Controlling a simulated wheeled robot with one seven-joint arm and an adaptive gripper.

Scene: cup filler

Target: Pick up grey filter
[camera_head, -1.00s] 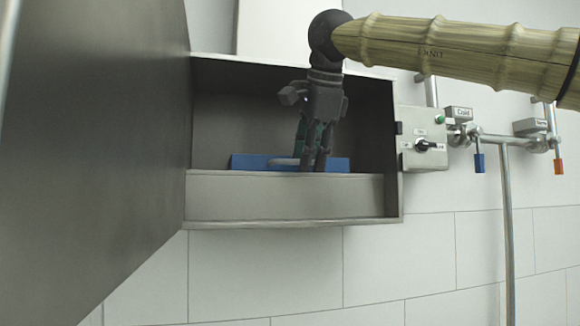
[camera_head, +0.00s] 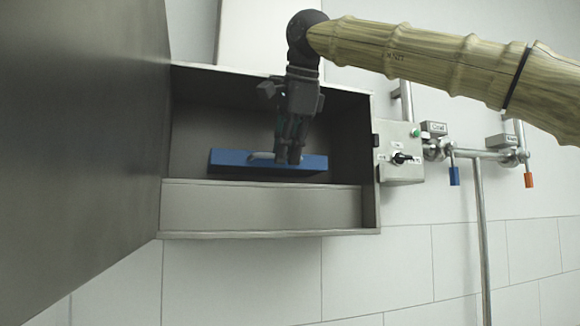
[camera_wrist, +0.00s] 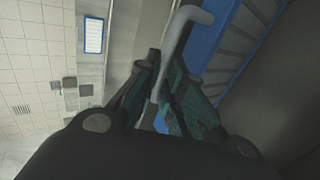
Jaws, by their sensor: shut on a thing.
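A long blue block (camera_head: 232,164) with a grey bar handle (camera_head: 261,156) is in the open metal box; no separate grey filter shows. My gripper (camera_head: 288,158) reaches down into the box, with its fingers at the handle. In the wrist view, the bent grey handle (camera_wrist: 178,35) runs between my gripper's fingers (camera_wrist: 160,88), which are shut on it. The blue block (camera_wrist: 214,48) shows beside it with its ribbed face. The block appears raised a little above the box's front lip, roughly level. The fingers hide part of the handle.
A large grey panel (camera_head: 80,130) stands at left. A control box (camera_head: 402,168) with a knob and pipes with blue and orange valve handles are at right.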

